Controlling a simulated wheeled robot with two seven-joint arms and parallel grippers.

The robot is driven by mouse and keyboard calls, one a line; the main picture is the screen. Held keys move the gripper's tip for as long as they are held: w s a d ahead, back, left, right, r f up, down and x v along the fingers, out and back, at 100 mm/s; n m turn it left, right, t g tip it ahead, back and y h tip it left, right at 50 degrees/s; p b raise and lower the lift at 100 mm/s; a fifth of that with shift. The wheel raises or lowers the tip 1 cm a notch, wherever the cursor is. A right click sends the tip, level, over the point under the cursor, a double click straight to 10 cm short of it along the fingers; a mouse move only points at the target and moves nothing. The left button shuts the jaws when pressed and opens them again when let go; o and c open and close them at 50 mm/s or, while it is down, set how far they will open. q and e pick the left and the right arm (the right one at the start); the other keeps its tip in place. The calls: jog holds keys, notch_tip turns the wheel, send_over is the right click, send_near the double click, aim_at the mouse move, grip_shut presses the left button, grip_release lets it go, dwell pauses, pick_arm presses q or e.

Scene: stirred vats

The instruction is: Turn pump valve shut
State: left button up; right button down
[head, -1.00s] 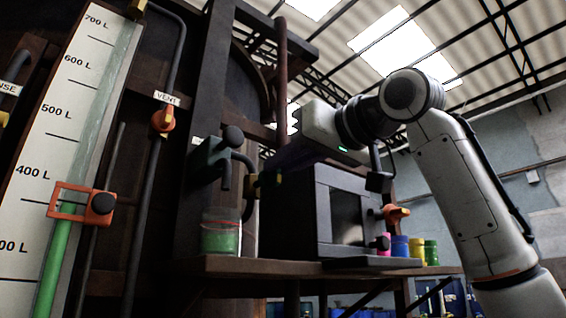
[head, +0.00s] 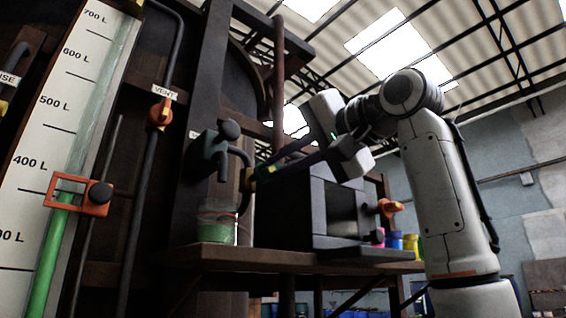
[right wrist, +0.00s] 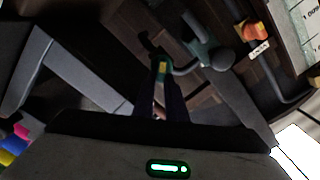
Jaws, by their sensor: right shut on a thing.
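A dark teal pump body (head: 208,150) with a round black knob stands above a glass jar (head: 215,222) of green liquid. A dark curved pipe runs from it to the pump valve, whose small dark handle (head: 247,181) is at the pipe's end. My left gripper is not in view.
A tall level gauge (head: 70,150) with an orange sliding marker (head: 72,195) stands at left. An orange-handled vent valve (head: 161,114) is beside it. A dark box (head: 305,205) sits on the shelf under my right arm, with an orange knob (head: 389,207) and coloured pots.

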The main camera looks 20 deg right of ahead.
jog(key=shift+d+f+m+b, duration=0.1)
jog(key=shift+f+m+b, duration=0.15)
jog(key=shift+m, duration=1)
jog(key=shift+d+f+m+b, duration=0.1)
jog(key=shift+m+b, duration=0.2)
jog(key=shift+m, duration=0.9)
jog(key=shift+f+m+b, duration=0.2)
jog(key=shift+m+b, duration=0.05)
jog(key=shift+m, duration=1)
jog(key=c, duration=1.8)
grip_release()
